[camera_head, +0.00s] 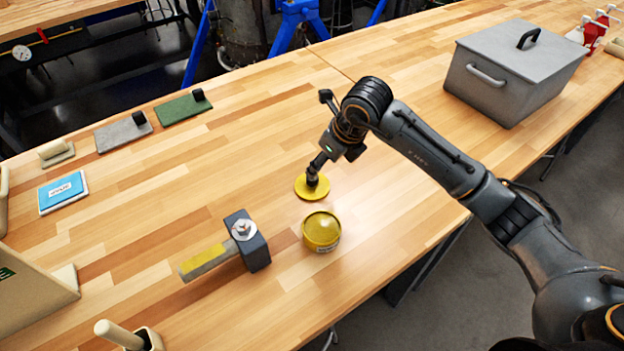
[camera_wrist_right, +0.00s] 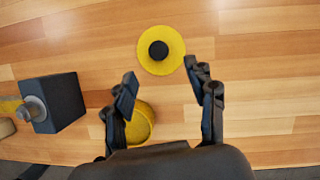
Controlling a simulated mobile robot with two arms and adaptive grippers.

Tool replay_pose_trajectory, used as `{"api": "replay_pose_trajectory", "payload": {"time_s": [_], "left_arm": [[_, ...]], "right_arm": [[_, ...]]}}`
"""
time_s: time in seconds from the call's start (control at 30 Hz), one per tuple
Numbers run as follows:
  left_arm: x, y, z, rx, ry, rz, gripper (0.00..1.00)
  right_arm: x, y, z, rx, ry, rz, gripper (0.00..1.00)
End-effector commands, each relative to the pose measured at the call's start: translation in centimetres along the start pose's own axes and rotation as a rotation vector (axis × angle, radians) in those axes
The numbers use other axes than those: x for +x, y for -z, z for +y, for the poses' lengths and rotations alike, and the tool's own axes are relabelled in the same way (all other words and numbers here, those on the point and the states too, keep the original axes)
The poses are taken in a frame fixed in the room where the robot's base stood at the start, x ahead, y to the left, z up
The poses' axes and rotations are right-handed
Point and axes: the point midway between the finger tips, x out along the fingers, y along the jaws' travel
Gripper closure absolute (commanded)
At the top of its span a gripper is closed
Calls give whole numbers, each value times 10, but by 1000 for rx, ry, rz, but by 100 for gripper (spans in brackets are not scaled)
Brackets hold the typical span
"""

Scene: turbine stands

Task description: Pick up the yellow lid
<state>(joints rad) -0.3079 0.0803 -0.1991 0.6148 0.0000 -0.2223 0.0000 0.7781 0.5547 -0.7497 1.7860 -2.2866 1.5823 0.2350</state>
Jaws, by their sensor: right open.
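The yellow lid (camera_head: 312,187) is a flat disc lying on the wooden table. In the right wrist view the lid (camera_wrist_right: 171,47) shows a black knob (camera_wrist_right: 159,51) at its middle. My right gripper (camera_head: 314,172) is over the lid in the head view and hides its knob. In the right wrist view my right gripper (camera_wrist_right: 160,82) has its fingers apart with nothing between them, and the lid lies beyond the fingertips. A yellow round tin (camera_head: 322,231) stands just in front of the lid, and the left finger partly hides it in the wrist view. My left gripper is not in view.
A grey lidded box (camera_head: 490,84) stands at the back right. A blue-white box (camera_head: 62,192) and flat pads lie at the left. The table behind the lid is clear.

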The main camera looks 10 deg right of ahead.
Motion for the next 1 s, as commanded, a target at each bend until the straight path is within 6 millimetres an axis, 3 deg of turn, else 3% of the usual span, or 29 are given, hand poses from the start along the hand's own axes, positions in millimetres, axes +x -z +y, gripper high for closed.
{"api": "replay_pose_trajectory", "payload": {"time_s": [0.17, 0.37, 0.53, 0.7, 0.97, 1.0], "left_arm": [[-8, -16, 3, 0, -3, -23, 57], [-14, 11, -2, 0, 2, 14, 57], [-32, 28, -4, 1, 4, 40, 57], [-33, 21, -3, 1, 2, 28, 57], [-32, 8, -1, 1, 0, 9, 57], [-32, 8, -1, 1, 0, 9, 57]], "right_arm": [[25, 0, 1, 1, -2, 1, 44], [37, -1, 2, 0, -2, 2, 44], [62, 0, 6, 1, -4, 3, 44], [81, 0, 4, 0, -1, 0, 44], [84, 0, 4, -1, 0, -2, 44], [84, 0, 4, -1, 0, -2, 52]]}}
